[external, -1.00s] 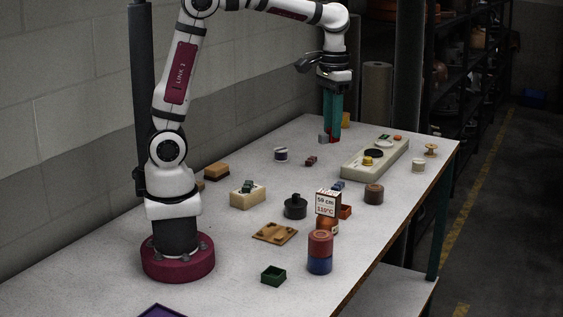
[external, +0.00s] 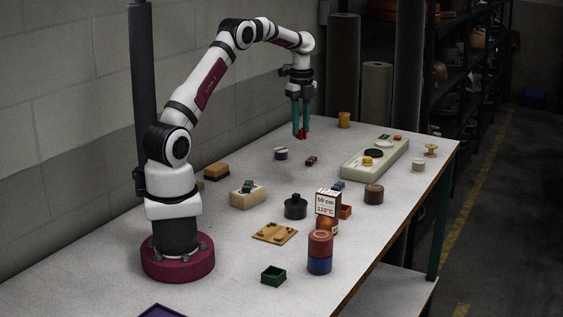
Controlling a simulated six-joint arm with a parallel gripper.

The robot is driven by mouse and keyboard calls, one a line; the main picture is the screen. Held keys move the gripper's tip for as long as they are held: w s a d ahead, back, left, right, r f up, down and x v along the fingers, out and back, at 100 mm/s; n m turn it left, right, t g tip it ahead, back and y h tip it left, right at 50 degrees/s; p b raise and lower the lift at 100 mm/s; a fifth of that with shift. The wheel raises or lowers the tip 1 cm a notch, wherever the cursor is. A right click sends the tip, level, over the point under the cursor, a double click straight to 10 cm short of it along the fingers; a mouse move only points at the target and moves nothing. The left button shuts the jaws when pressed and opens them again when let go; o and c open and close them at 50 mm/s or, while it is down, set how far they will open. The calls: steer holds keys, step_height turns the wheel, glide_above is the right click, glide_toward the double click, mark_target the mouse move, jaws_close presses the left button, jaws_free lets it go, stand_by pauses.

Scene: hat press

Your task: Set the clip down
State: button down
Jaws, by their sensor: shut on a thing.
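My gripper (external: 301,133) has teal fingers that point down, with red at their tips. It hangs above the far part of the table, up and to the right of a small white and dark round container (external: 281,153). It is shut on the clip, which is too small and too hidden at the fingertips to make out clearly. The fingertips look clear of the tabletop. A small dark red piece (external: 311,160) lies on the table just below and right of the fingers.
A pale long board (external: 353,172) with a black disc lies to the right. A cream block (external: 240,199), a black pot (external: 295,207) and a sign (external: 327,204) stand nearer.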

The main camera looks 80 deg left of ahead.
steer(key=s+a+f+m, duration=0.1)
steer(key=s+a+f, duration=0.2)
steer(key=a, duration=0.2)
steer(key=s+a+f+m, duration=0.1)
steer(key=s+a+f, duration=0.2)
steer(key=a, duration=0.3)
steer(key=s+a+f+m, duration=0.1)
steer(key=s+a+f, duration=0.2)
steer(key=a, duration=0.3)
steer(key=shift+s+a+f, duration=0.15)
steer(key=shift+s+f, duration=0.05)
steer(key=shift+f, duration=0.7)
steer(key=shift+s+a+f, duration=0.1)
steer(key=shift+a+f, duration=0.05)
steer(key=shift+f, duration=1.95)
steer(key=c, duration=0.7)
jaws_free()
steer(key=shift+f, duration=0.15)
steer(key=shift+o, duration=0.2)
